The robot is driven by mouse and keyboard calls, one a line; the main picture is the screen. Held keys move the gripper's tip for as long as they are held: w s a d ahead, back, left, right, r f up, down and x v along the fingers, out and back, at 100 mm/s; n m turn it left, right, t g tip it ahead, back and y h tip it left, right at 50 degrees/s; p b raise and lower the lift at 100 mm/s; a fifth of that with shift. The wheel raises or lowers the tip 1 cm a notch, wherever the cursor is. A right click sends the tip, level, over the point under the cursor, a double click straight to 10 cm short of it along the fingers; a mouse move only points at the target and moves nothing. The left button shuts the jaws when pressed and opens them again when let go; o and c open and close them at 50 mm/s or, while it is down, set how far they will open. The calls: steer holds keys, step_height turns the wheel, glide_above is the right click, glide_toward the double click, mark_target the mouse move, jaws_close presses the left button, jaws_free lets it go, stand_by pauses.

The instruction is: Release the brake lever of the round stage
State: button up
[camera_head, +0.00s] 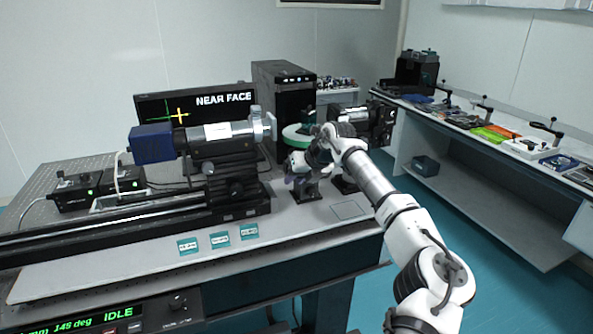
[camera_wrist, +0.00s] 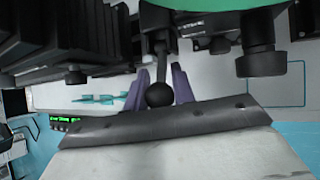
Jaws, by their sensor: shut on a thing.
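The round stage shows in the head view as a green-rimmed pale disc (camera_head: 296,136) behind my wrist, and its green underside (camera_wrist: 200,4) crosses the top of the wrist view. The brake lever (camera_wrist: 160,94) is a dark rod with a round black knob, hanging below the stage's black mount. My gripper (camera_wrist: 160,87) has its two purple fingers on either side of the lever, shut on it. In the head view my gripper (camera_head: 301,181) is beside the stage's stand, and the lever itself is hidden there.
A black optical tube with a blue end (camera_head: 152,144) lies on a rail to the left. Black knobs (camera_wrist: 262,62) hang close to the right of my fingers. Three teal labels (camera_head: 220,239) lie on the table front. A monitor (camera_head: 195,105) reads NEAR FACE.

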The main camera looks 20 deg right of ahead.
steer(key=shift+r+g+p, duration=0.3)
steer(key=shift+g+p, duration=0.3)
steer(key=o, duration=0.7)
steer(key=b+v, duration=0.4)
steer(key=v, duration=0.9)
steer(key=shift+r, duration=0.4)
